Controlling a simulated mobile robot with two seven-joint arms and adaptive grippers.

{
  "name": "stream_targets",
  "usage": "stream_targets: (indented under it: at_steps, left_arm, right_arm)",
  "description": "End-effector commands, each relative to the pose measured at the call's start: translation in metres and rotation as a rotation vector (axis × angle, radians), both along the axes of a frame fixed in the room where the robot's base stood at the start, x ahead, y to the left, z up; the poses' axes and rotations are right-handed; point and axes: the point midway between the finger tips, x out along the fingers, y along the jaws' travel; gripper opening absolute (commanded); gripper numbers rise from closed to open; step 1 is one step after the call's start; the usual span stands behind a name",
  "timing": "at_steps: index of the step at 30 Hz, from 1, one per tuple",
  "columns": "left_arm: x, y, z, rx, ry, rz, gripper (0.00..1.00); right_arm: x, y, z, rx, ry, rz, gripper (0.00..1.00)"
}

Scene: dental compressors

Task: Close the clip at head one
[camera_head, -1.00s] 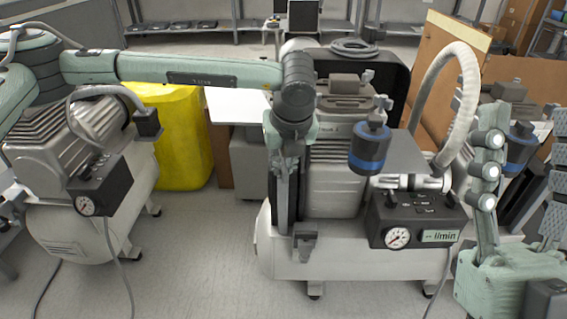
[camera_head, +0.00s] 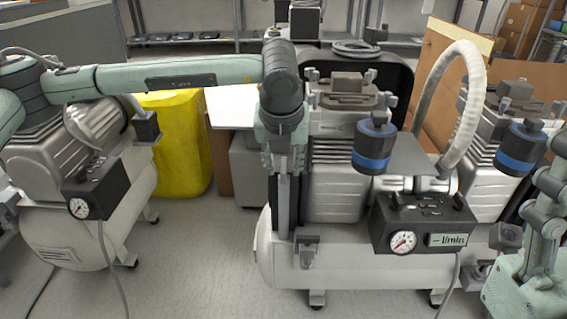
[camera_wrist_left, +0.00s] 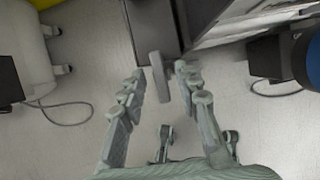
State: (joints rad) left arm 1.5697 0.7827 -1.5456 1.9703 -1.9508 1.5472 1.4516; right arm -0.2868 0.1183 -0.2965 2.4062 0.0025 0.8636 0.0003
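My left gripper (camera_head: 285,215) points down in front of the left part of the middle compressor (camera_head: 335,180). In the left wrist view its two fingers (camera_wrist_left: 160,78) stand apart. A grey bar-shaped piece (camera_wrist_left: 158,76) shows between the fingertips; I cannot tell whether they touch it. A grey bracket-like piece (camera_head: 307,250) sits on the tank just below the gripper in the head view. Small grey clips show on the compressor heads, one at the left (camera_head: 312,76); I cannot tell which belongs to head one.
A gauge box (camera_head: 425,222) sits on the tank's front right. Blue-banded filters (camera_head: 374,147) and a pale hose (camera_head: 474,95) stand nearby. Another compressor (camera_head: 75,195) is at the left, with a yellow container (camera_head: 178,145) behind it. The floor between (camera_head: 200,265) is clear.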

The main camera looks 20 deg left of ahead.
Motion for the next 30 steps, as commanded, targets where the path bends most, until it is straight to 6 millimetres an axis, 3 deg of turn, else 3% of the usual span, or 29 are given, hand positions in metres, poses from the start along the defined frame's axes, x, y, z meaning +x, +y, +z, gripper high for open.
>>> stream_targets:
  at_steps: [10, 21, 30]
  left_arm:
    - [-0.003, -0.002, 0.011, -0.001, -0.003, 0.0, 0.32]
    - [-0.031, -0.01, 0.081, -0.001, -0.004, -0.002, 0.32]
    - [-0.044, -0.012, 0.11, 0.0, -0.001, 0.001, 0.32]
  right_arm:
    - [0.001, 0.0, 0.0, 0.001, 0.003, 0.0, 0.55]
    - [0.0, 0.0, 0.0, 0.001, 0.001, 0.0, 0.55]
    - [0.0, 0.0, 0.0, 0.001, 0.001, 0.0, 0.55]
